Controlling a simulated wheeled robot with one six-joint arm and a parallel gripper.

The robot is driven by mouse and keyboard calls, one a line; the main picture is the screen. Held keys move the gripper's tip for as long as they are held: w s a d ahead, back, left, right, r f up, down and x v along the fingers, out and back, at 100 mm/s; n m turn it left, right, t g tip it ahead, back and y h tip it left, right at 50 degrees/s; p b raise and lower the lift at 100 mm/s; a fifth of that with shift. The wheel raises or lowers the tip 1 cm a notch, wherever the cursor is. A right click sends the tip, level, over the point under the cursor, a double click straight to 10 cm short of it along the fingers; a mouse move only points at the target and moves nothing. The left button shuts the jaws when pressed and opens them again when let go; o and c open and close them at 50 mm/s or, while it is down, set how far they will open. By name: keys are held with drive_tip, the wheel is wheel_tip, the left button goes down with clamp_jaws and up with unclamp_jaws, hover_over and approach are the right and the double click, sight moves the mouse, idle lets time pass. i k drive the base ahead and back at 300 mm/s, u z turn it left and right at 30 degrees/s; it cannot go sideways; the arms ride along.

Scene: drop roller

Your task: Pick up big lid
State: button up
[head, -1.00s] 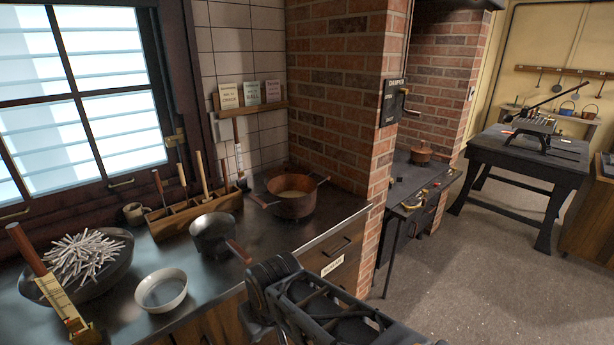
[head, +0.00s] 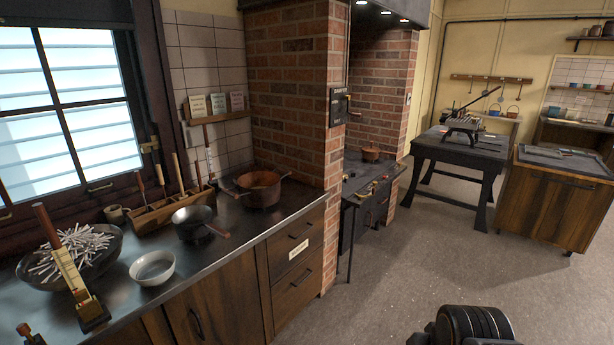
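I cannot make out a big lid with certainty in the head view. A large copper pot (head: 258,190) with side handles stands on the counter near the brick pillar, and its top looks open. A dark pan (head: 192,222) with a brown handle sits to its left. A small copper pot (head: 371,155) stands on the black stove in the brick alcove; whether it has a lid is too small to tell. Only a dark rounded joint of my arm shows at the bottom edge, right of middle. My gripper is out of view, so its state is hidden.
The counter (head: 228,240) also holds a bowl of white sticks (head: 75,252), a white bowl (head: 153,267) and a wooden tool box (head: 170,215). A black table (head: 462,149) and wooden cabinet (head: 560,200) stand at the right. The floor (head: 390,270) between is clear.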

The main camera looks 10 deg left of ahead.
sight(252, 169)
drive_tip(key=z, duration=0.55)
drive_tip(key=i, duration=2.3)
drive_tip(key=u, duration=1.3)
drive_tip(key=i, duration=0.8)
drive_tip(key=u, duration=1.15)
drive_tip(key=i, duration=0.7)
drive_tip(key=u, duration=0.05)
